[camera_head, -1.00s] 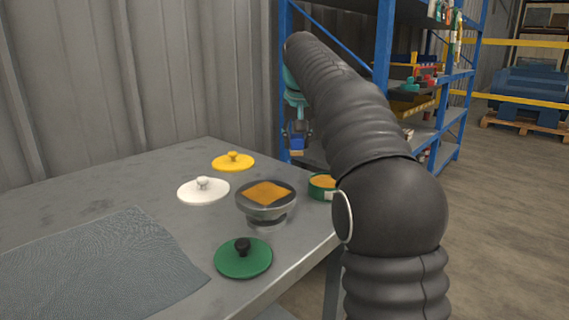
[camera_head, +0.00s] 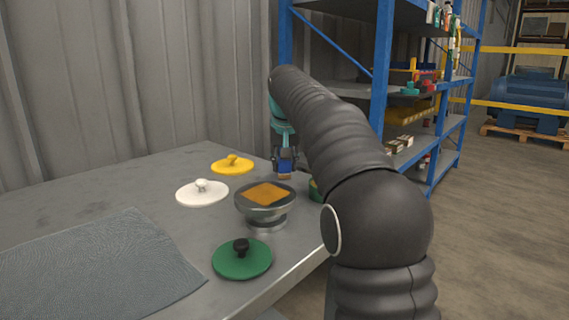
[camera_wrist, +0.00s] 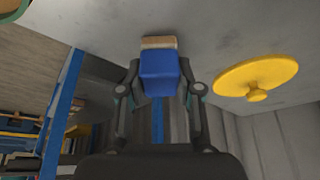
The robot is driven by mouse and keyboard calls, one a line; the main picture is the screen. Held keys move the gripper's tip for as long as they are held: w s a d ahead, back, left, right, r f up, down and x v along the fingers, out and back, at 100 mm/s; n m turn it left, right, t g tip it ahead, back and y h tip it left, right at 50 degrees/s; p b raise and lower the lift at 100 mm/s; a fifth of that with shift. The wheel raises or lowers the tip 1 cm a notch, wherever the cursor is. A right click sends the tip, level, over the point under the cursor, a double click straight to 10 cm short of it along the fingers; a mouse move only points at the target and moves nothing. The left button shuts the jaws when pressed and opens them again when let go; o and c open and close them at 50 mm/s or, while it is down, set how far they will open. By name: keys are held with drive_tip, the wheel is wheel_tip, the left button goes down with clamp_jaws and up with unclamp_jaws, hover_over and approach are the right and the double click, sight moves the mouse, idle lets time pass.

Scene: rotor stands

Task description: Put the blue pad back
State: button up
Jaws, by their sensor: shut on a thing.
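The blue pad (camera_wrist: 160,75) is a blue block with a tan layer (camera_wrist: 158,42) at its far end. My gripper (camera_wrist: 160,88) is shut on it, with one finger on each side. In the head view the blue pad (camera_head: 286,164) hangs tan end down near the far right edge of the table, behind the metal stand. Whether its tan end touches the table cannot be told. My gripper (camera_head: 284,152) is small and partly hidden there.
A metal stand (camera_head: 265,214) carries an orange square. A green round container (camera_head: 316,191) is mostly hidden behind my arm. Yellow (camera_head: 232,166), white (camera_head: 202,192) and green (camera_head: 241,259) knobbed lids and a grey mat (camera_head: 90,270) lie on the table. Blue shelving (camera_head: 383,75) stands behind.

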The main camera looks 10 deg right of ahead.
drive_tip(key=o, duration=1)
drive_tip(key=shift+f, duration=0.1)
drive_tip(key=p+v, duration=0.3)
drive_tip(key=v, duration=0.9)
